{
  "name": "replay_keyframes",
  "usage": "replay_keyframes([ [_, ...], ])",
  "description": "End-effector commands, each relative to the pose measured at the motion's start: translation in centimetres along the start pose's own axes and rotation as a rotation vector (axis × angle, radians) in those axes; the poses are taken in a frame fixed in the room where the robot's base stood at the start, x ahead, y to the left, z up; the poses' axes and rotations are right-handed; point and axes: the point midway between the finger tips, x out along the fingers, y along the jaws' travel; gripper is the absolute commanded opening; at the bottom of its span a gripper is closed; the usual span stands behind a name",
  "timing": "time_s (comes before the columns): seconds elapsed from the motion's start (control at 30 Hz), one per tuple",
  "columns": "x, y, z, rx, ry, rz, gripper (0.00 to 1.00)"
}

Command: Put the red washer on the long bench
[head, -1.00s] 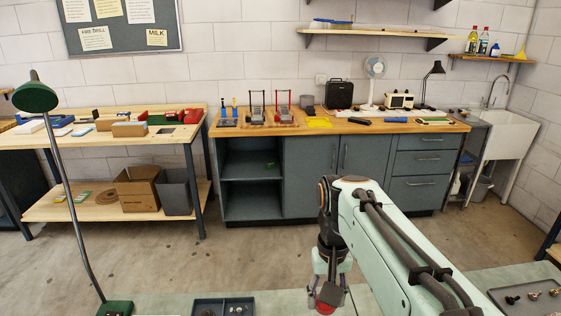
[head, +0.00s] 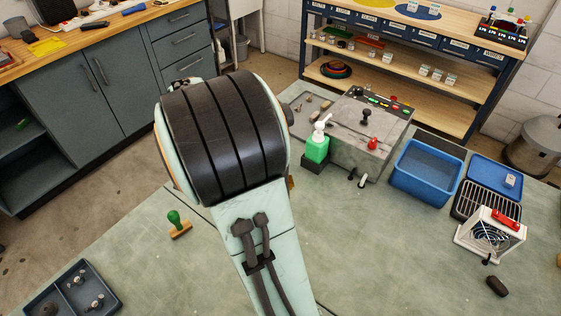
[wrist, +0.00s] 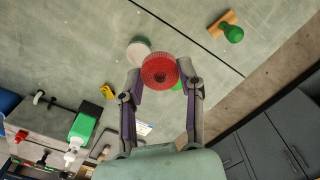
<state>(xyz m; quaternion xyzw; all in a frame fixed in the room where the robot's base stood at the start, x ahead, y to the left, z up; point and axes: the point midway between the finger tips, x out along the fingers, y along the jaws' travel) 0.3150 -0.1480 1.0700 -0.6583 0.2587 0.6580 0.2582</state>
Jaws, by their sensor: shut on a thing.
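In the wrist view the red washer (wrist: 160,70), a flat red disc with a small dark centre, sits between the fingertips of my gripper (wrist: 159,82). The fingers are shut on its sides and hold it over a grey-green worktop (wrist: 80,45). In the head view my arm hides both the gripper and the washer. The worktop (head: 370,265) fills the foreground there. A wood-topped bench with grey cabinets (head: 70,85) stands at the back left. I cannot tell which of these is the long bench.
A green-handled stamp (head: 176,220), a divided dark tray (head: 75,290), a green pump bottle (head: 317,148), a grey control box (head: 355,135), a blue bin (head: 425,172) and a small fan (head: 490,235) occupy the worktop. A pale round thing (wrist: 138,50) lies beyond the washer. The worktop's front middle is clear.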

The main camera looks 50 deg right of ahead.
Motion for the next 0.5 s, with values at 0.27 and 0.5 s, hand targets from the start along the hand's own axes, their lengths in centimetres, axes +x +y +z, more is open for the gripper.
replay_keyframes([
  [0.27,4.9,16.8,1.8,0.558,-0.005,0.001,0.24],
  [0.5,7.0,26.2,7.6,0.912,-0.001,0.001,0.24],
])
